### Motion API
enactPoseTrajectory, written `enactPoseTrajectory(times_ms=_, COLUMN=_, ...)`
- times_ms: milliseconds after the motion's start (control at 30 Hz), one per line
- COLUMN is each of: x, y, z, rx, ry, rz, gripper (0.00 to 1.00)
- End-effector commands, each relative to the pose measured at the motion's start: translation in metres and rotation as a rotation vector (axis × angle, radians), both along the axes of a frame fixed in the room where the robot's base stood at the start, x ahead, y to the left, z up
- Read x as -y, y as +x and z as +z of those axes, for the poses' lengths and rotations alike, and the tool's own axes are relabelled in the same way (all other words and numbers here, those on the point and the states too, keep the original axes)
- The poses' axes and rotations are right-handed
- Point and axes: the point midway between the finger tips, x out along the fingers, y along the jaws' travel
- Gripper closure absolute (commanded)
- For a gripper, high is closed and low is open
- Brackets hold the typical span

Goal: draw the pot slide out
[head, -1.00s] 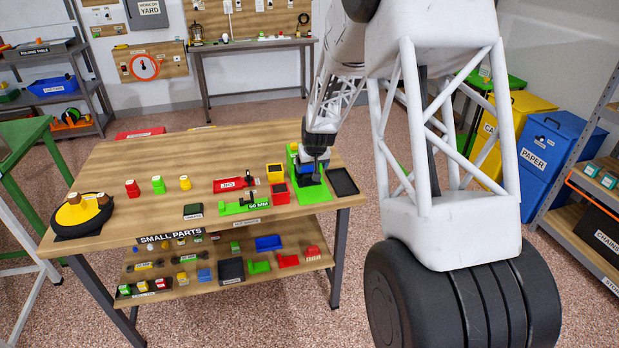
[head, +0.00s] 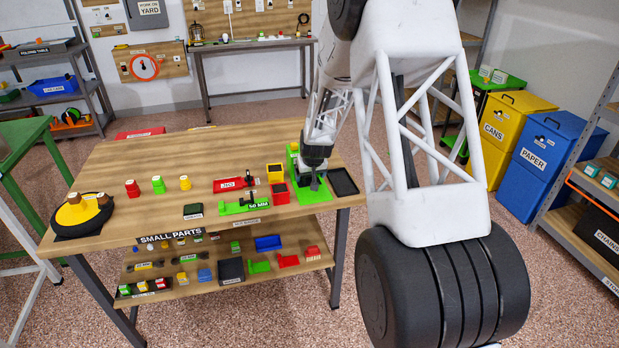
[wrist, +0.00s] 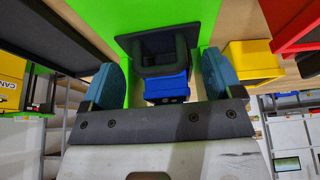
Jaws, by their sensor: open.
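The green fixture (head: 312,194) stands at the right end of the bench and rises into an upright part at its back. In the wrist view its green base (wrist: 208,20) carries a dark piece with a hollow, squared handle (wrist: 160,48), which I take for the pot slide. A blue block (wrist: 167,88) shows beside the handle. My gripper (head: 316,182) is down at the fixture and hides much of it in the head view. In the wrist view my gripper (wrist: 161,72) is open. Its blue fingers stand either side of the handle, with visible gaps.
A black tray (head: 344,182) lies just right of the fixture. A yellow bin (head: 275,173) and a red bin (head: 280,194) stand close on its left. A red clamp piece (head: 232,184) and a green one (head: 240,206) lie further left.

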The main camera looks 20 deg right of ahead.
Motion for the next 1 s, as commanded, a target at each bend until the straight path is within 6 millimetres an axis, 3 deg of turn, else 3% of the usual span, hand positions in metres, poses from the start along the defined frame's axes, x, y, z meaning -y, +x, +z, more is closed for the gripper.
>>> enactPoseTrajectory(times_ms=200, x=0.000, y=0.005, z=-0.013, rx=-0.001, ry=0.000, rz=-0.001, gripper=0.15)
enactPoseTrajectory(times_ms=667, x=0.000, y=0.007, z=-0.017, rx=0.000, ry=0.000, rz=-0.001, gripper=0.15)
enactPoseTrajectory(times_ms=1000, x=0.000, y=0.007, z=-0.017, rx=0.000, ry=0.000, rz=-0.001, gripper=0.67)
